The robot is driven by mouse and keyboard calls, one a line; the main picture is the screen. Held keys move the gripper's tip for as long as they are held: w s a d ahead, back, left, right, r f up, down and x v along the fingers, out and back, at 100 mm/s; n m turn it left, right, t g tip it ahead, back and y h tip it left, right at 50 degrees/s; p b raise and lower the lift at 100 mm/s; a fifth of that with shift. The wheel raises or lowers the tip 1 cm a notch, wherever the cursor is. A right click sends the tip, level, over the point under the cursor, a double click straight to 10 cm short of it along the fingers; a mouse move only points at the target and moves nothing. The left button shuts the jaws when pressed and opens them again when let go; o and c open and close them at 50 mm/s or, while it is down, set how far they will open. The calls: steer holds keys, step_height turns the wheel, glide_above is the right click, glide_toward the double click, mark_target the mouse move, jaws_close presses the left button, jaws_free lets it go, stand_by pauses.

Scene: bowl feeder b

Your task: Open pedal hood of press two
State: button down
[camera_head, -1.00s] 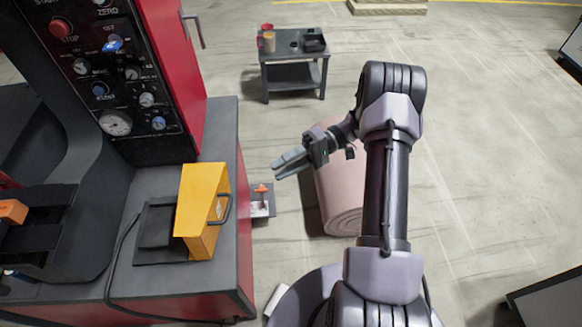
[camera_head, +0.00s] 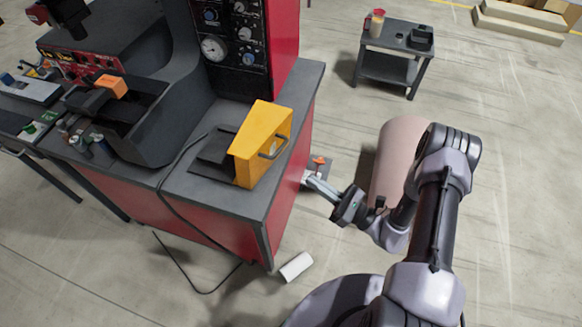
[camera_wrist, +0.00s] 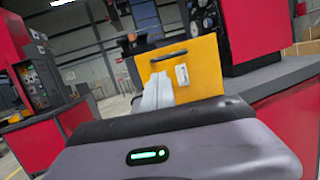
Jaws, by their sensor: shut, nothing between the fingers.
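The yellow pedal hood (camera_head: 262,140) stands on the grey bench top of the press, with a dark handle (camera_head: 275,148) on its right face. A dark pedal or plate (camera_head: 217,147) shows beside it on the left, not covered from this angle. In the wrist view the hood (camera_wrist: 190,68) shows a white label and its handle near the top edge. My gripper (camera_head: 309,179) is shut and empty, off the bench's right side and apart from the hood. In the wrist view its fingers (camera_wrist: 158,92) overlap the hood's lower left part.
The press panel (camera_head: 235,40) rises behind the hood. A cable runs over the bench front to the floor. A white roll (camera_head: 296,266) lies on the floor. A pink roll (camera_head: 397,150) stands behind my arm. A small grey table (camera_head: 390,65) is at the back; floor around it is free.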

mark_target(276, 154)
steer(key=b+x, duration=0.1)
steer(key=x, duration=0.8)
steer(key=shift+a+r, duration=0.25)
steer(key=shift+a, duration=0.05)
steer(key=shift+w, duration=0.15)
steer(key=shift+n+g+h, duration=0.3)
steer(key=shift+h, duration=0.1)
steer(key=a+r+p, duration=0.1)
steer(key=w+a+r+p, duration=0.1)
steer(key=r+p, duration=0.1)
steer(key=shift+a, duration=0.3)
steer(key=shift+d+f, duration=0.1)
